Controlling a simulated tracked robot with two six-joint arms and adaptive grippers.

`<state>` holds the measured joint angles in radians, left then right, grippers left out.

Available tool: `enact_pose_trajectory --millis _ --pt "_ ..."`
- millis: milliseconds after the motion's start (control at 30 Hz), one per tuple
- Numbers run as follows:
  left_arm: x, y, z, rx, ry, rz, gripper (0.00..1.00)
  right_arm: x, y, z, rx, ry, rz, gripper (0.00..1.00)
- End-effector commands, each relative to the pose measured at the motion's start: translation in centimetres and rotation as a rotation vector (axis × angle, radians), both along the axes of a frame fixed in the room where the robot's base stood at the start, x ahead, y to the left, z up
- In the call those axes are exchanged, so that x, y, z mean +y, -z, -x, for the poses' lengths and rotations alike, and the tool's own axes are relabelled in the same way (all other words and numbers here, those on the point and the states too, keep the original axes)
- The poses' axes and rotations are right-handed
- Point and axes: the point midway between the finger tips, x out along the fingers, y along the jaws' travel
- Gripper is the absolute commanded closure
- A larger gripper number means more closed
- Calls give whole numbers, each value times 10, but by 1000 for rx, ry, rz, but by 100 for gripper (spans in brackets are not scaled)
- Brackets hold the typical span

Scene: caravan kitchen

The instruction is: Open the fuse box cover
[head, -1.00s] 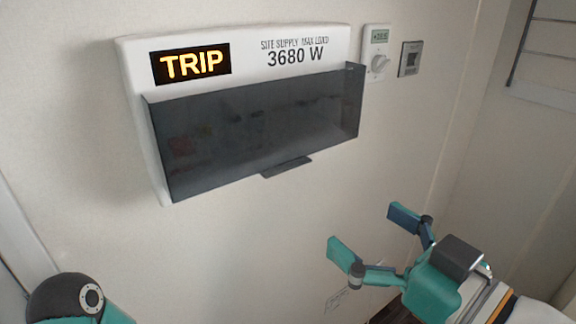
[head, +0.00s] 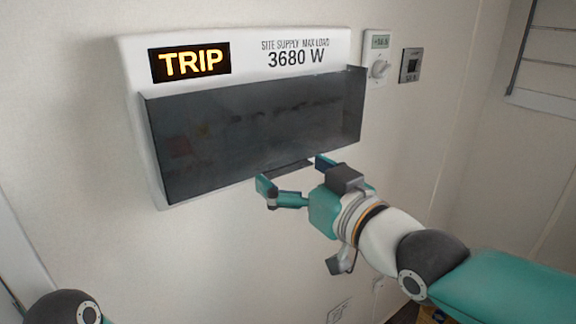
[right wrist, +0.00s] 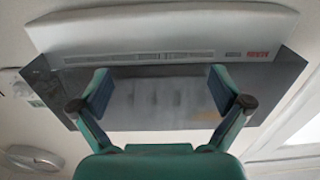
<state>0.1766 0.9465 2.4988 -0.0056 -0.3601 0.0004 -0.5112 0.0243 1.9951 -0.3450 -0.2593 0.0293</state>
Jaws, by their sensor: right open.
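The fuse box (head: 245,50) is a white panel on the wall with a lit "TRIP" display (head: 190,62) and the print "3680 W". Its dark, see-through cover (head: 250,125) hangs closed over the lower front. A small dark lip (head: 286,168) sticks out at the middle of the cover's lower edge. My right gripper (head: 294,173) is open, with its fingertips at that lip, one on each side of it. In the right wrist view, the open fingers (right wrist: 163,92) are spread below the cover (right wrist: 55,88); I cannot tell whether they touch it. My left gripper is out of view.
A white thermostat with a dial (head: 378,62) and a grey switch plate (head: 411,65) are on the wall right of the fuse box. The wall below and left of the box is clear. A window frame (head: 540,100) is at the far right.

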Motion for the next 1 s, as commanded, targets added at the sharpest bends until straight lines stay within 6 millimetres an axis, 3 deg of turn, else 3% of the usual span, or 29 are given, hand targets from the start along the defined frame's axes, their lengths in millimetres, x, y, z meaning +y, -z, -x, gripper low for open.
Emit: enact_pose_trajectory --millis 200,467,867,900,1000 --pt "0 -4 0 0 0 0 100 8 0 -12 1 1 0 0" --pt "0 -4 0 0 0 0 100 8 0 -12 0 1 0 0" --pt "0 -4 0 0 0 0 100 8 0 -12 1 2 -1 65" --pt "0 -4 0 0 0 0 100 8 0 -12 1 2 -1 69" --pt "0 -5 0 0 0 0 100 8 0 -12 1 1 0 69"
